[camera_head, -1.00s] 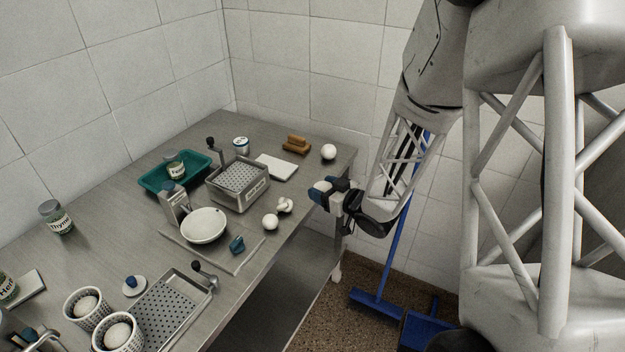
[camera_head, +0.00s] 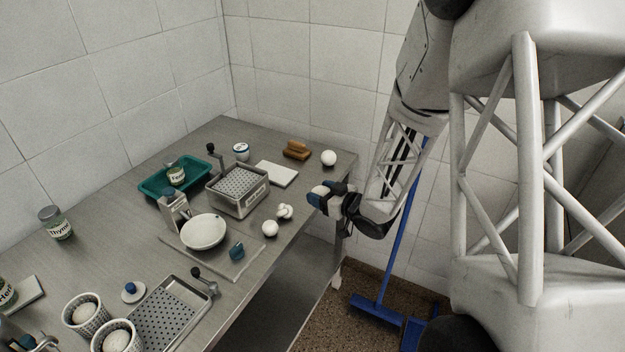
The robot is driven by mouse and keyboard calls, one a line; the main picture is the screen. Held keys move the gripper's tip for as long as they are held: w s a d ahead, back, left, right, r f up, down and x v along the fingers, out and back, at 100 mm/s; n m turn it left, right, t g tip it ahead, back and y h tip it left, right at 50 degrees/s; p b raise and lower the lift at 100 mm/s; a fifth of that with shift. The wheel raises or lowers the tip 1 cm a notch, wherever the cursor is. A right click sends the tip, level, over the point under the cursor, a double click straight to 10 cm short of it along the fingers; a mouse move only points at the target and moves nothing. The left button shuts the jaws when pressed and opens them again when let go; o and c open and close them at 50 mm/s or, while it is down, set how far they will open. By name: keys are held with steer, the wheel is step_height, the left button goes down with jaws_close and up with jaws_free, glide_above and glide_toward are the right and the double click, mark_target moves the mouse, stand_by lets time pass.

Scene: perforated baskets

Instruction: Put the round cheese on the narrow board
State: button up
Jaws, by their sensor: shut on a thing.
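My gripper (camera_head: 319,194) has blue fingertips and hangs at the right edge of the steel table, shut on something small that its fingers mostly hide. A round white cheese-like ball (camera_head: 329,158) lies at the table's far right corner. Another white ball (camera_head: 270,228) lies near the front edge, beside a knotted white piece (camera_head: 285,211). I cannot tell which round piece the task means. A second pale board (camera_head: 30,291) lies at the far left.
A perforated metal box (camera_head: 238,190), a teal tray (camera_head: 160,187) with a jar, and a scale with a white bowl (camera_head: 203,231) stand mid-table. Two white baskets (camera_head: 118,340) hold round white pieces at front left. Brown blocks (camera_head: 296,150) lie at the back.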

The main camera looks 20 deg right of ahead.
glide_above(313, 185)
steer(key=s, duration=0.2)
steer(key=shift+w+a+f, duration=0.15)
steer(key=shift+w+f, duration=0.05)
steer(key=shift+f, duration=0.3)
steer(key=shift+w, duration=0.75)
steer(key=shift+w+f, duration=0.1)
steer(key=shift+f, duration=1.5)
steer(key=shift+f, duration=0.15)
steer(key=o, duration=0.9)
steer(key=shift+o, duration=0.2)
steer(key=v, duration=0.8)
